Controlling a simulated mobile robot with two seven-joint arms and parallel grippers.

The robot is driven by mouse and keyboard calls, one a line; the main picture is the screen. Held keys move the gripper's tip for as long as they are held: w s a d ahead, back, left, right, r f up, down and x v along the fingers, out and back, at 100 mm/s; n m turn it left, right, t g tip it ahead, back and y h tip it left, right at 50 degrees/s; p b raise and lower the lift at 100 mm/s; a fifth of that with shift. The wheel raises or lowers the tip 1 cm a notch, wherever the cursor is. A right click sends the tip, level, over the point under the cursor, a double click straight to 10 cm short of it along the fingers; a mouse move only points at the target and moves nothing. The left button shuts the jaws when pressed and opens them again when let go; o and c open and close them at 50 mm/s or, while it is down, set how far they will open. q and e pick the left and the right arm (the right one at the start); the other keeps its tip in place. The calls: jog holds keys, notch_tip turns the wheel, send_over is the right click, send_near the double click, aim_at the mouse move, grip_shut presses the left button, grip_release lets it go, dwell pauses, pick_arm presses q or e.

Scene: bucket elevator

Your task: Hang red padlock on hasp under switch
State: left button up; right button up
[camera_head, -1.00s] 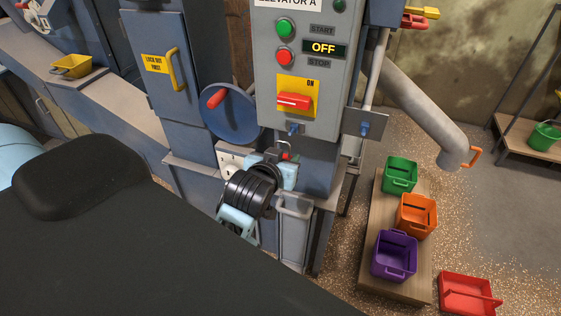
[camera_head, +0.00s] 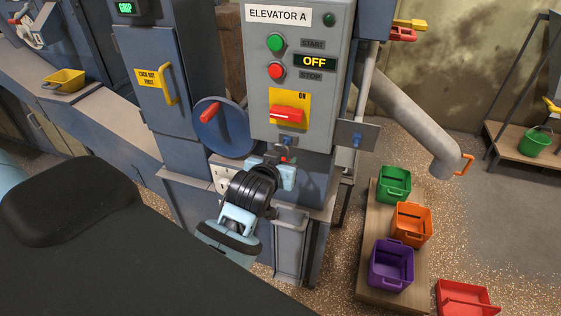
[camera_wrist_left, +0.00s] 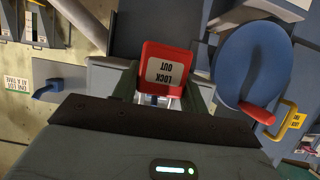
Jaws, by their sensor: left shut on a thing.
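The red padlock, labelled LOCK OUT, (camera_wrist_left: 166,72) is between the fingers of my left gripper (camera_wrist_left: 163,95), which is shut on it. In the head view, my left gripper (camera_head: 283,163) is just below the switch panel, and only a little red of the padlock (camera_head: 284,158) shows past it. The blue hasp (camera_head: 287,140) is under the red switch (camera_head: 287,114) on its yellow plate, close above the padlock. I cannot tell whether the shackle touches the hasp. My right gripper is not in view.
The grey control box (camera_head: 297,65) reads OFF. A blue handwheel (camera_head: 222,130) with a red handle is left of the gripper. Another blue fitting (camera_head: 356,140) is on a bracket at right. Green (camera_head: 394,184), orange (camera_head: 411,224) and purple (camera_head: 391,264) buckets stand on a board at right.

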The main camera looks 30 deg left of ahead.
pick_arm(q)
jog(key=shift+w, duration=0.15)
jog(key=shift+w+a, duration=0.25)
jog(key=shift+w, duration=0.55)
jog(key=shift+w+a, duration=0.2)
jog(key=shift+w, duration=0.55)
jog(key=shift+r, duration=0.1)
jog(key=shift+f, duration=0.25)
jog(key=shift+w+f, duration=0.1)
jog(key=shift+f, duration=0.55)
dwell(0.4)
jog(key=o, duration=1.1)
